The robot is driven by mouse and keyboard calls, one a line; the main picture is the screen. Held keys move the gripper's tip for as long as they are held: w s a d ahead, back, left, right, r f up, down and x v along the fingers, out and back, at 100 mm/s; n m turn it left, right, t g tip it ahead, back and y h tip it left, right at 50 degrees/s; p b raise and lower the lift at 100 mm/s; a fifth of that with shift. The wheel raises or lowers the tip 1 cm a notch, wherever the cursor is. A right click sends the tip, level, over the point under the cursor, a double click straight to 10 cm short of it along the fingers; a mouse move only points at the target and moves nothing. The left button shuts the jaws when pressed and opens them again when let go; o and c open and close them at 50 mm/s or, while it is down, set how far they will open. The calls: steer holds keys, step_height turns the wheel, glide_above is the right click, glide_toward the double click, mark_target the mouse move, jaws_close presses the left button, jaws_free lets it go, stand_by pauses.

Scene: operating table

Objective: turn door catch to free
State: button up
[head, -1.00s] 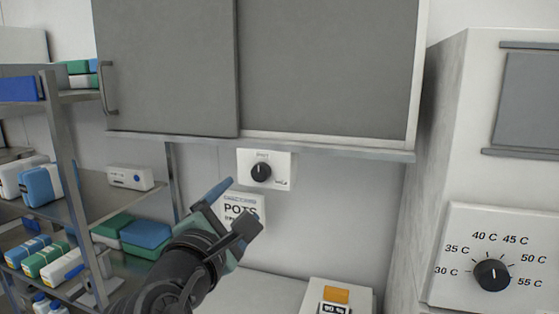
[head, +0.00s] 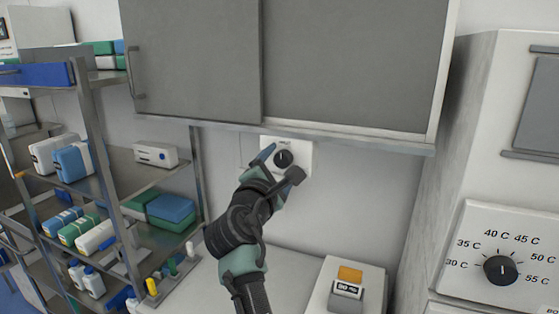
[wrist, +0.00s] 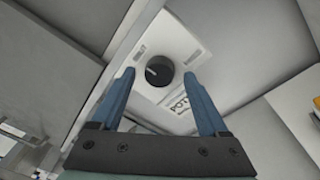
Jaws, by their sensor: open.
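The door catch is a black round knob (head: 283,158) on a white plate (head: 303,152) on the wall, below the grey sliding-door cabinet. In the wrist view the knob (wrist: 159,71) shows a pale pointer line, and the plate has small lettering too blurred to read. My gripper (head: 279,162) is in front of the plate in the head view, its fingers on either side of the knob. In the wrist view my gripper (wrist: 160,80) is open, with the knob between the fingertips. I cannot tell whether the fingers touch it.
The cabinet (head: 350,65) hangs just above the plate. A shelf rack (head: 115,165) with boxes stands at left. A white unit with a temperature dial (head: 500,268) is at right. A small device with an orange button (head: 350,274) sits on the counter below.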

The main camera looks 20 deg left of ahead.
steer(key=shift+w, duration=0.15)
jaws_close()
stand_by(0.4)
